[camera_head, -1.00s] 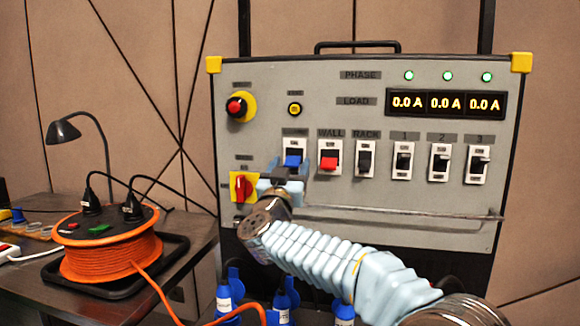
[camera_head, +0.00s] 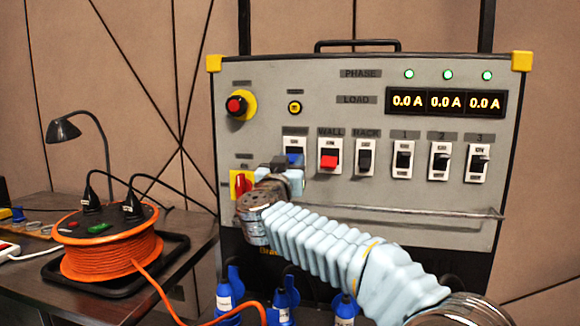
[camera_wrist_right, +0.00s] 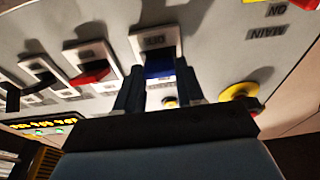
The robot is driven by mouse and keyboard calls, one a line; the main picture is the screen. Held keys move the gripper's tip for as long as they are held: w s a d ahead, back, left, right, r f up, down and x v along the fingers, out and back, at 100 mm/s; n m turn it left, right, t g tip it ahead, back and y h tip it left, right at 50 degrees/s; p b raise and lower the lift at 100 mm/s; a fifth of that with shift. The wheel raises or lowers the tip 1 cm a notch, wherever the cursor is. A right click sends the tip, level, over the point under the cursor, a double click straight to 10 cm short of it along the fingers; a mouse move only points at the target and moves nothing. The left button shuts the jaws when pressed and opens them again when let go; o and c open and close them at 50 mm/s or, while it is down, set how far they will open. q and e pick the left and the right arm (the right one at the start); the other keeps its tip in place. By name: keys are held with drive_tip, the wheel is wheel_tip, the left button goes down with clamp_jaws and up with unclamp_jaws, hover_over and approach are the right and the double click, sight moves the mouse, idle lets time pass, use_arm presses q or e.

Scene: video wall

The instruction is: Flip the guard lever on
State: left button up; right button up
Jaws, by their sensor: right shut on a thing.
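The guard lever (camera_head: 294,158) is the blue switch at the left end of the row of levers on the grey panel. My right gripper (camera_head: 289,170) is at this lever and partly covers its lower part. In the right wrist view the blue lever (camera_wrist_right: 159,68) sits between the two dark fingers of the right gripper (camera_wrist_right: 160,88), which is shut on it. The lever's exact tilt is hard to tell behind the gripper. My left gripper is not in view.
Right of it are a red lever (camera_head: 329,162) and several black levers (camera_head: 365,160). A red rotary switch on a yellow plate (camera_head: 240,184) is close to the left of my gripper. A metal rail (camera_head: 420,213) runs below the levers. An orange cable reel (camera_head: 110,250) stands at left.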

drive_tip(key=shift+r+g+y, duration=0.35)
drive_tip(key=shift+r+g, duration=0.15)
drive_tip(key=shift+g, duration=0.6)
drive_tip(key=shift+r+g+y, duration=0.35)
drive_tip(key=shift+r+g, duration=0.1)
drive_tip(key=shift+g, duration=0.65)
drive_tip(key=shift+r+g, duration=0.15)
drive_tip(key=shift+g, duration=0.15)
drive_tip(key=o, duration=1)
drive_tip(key=shift+o, duration=0.2)
drive_tip(key=b+v, duration=0.1)
drive_tip(key=v, duration=1.2)
drive_tip(key=shift+s+b, duration=0.3)
drive_tip(key=shift+s, duration=0.05)
